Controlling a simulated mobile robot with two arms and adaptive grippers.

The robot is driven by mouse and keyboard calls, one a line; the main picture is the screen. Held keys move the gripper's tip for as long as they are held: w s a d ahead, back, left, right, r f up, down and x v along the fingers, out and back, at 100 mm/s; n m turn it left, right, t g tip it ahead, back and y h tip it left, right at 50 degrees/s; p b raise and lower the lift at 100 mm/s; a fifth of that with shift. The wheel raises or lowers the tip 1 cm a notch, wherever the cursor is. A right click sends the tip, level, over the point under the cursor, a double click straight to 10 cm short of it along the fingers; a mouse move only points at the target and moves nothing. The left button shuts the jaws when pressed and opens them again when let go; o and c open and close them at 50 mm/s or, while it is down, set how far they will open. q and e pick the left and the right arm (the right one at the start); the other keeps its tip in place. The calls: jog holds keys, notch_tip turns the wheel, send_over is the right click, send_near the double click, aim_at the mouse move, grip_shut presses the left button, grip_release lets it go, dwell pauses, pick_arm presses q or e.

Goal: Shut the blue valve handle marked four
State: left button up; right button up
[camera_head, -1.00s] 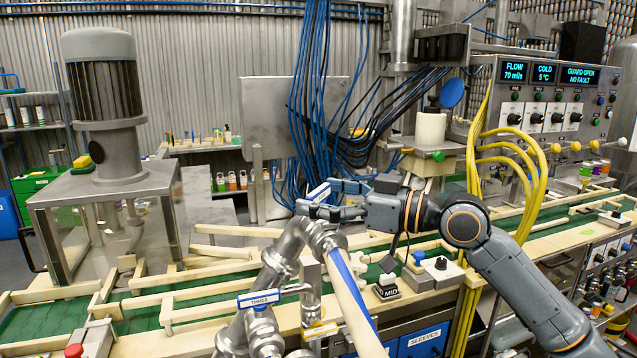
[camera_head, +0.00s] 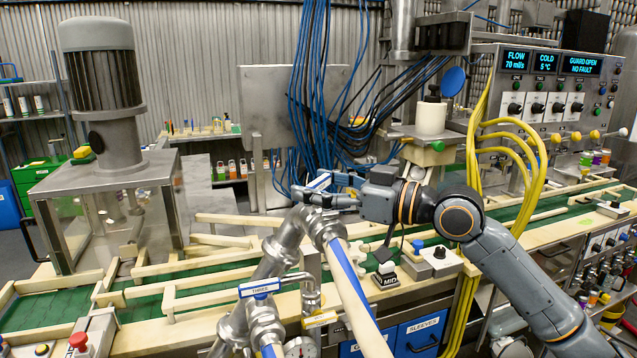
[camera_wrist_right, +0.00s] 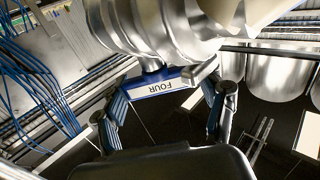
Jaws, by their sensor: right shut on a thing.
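The blue valve handle marked FOUR (camera_wrist_right: 165,84) shows in the right wrist view, sticking out from a steel valve body (camera_wrist_right: 150,30). In the head view the same handle (camera_head: 319,182) is a small blue and white piece above the pipe elbow, partly covered by my fingers. My right gripper (camera_head: 308,194) reaches in from the right and is shut on this handle. In the right wrist view its two fingers (camera_wrist_right: 165,112) stand at either side of the handle. My left gripper is in neither view.
A second valve handle, marked THREE (camera_head: 260,289), sits lower left on nearby pipework. A pale pipe with a blue stripe (camera_head: 352,290) runs down below the elbow. Blue cables (camera_head: 318,90) hang behind my gripper. The green conveyor (camera_head: 60,303) lies behind the pipes.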

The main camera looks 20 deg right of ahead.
jog(key=shift+r+m+t+h+p, duration=0.2)
jog(key=shift+m+t+h+p, duration=0.5)
jog(key=shift+h+p, duration=0.25)
jog(key=shift+a+m+t+h+p, duration=0.1)
jog(key=shift+m+t+h+p, duration=0.4)
jog(key=shift+m+h+p, duration=0.15)
jog(key=m+t+h, duration=0.1)
jog(key=m+h, duration=0.1)
jog(key=h, duration=0.1)
jog(key=m+t+h+p, duration=0.1)
jog(key=m+h, duration=0.1)
jog(key=shift+f+h, duration=0.1)
jog(key=shift+h, duration=0.3)
jog(key=shift+m+t+h+p, duration=0.45)
jog(key=shift+m+h, duration=0.4)
jog(key=shift+h, duration=0.55)
jog(key=shift+f+h, duration=0.15)
jog(key=shift+h, duration=0.15)
jog(key=o, duration=1.2)
